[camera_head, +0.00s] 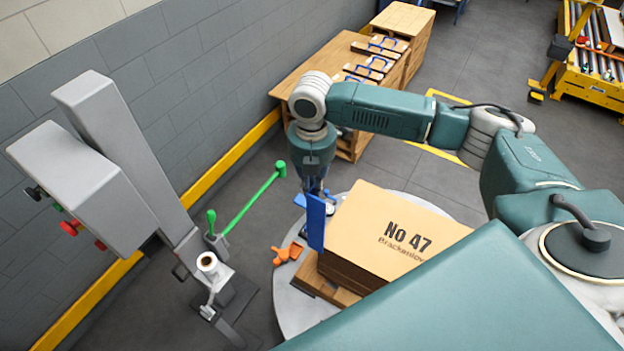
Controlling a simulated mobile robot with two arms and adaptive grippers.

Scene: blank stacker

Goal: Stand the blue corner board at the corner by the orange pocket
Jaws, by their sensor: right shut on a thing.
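The blue corner board (316,224) stands roughly upright at the left side of a tan carton stack (385,235) marked "No 47". Its lower end is near the level of the carton's side; I cannot tell whether it touches the carton or the pallet. My right gripper (314,188) points down and is shut on the board's upper part. An orange piece (287,253), likely the orange pocket, is at the left edge of the round grey turntable (296,310), left of the board and apart from it. My left gripper is not in view.
The stack sits on a wooden pallet (325,288). A green bar (250,203) and a grey wrapping machine (125,150) stand left. A wooden bench (310,75) with several blue-handled boards is behind. A yellow roller conveyor (590,85) is at the far right.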

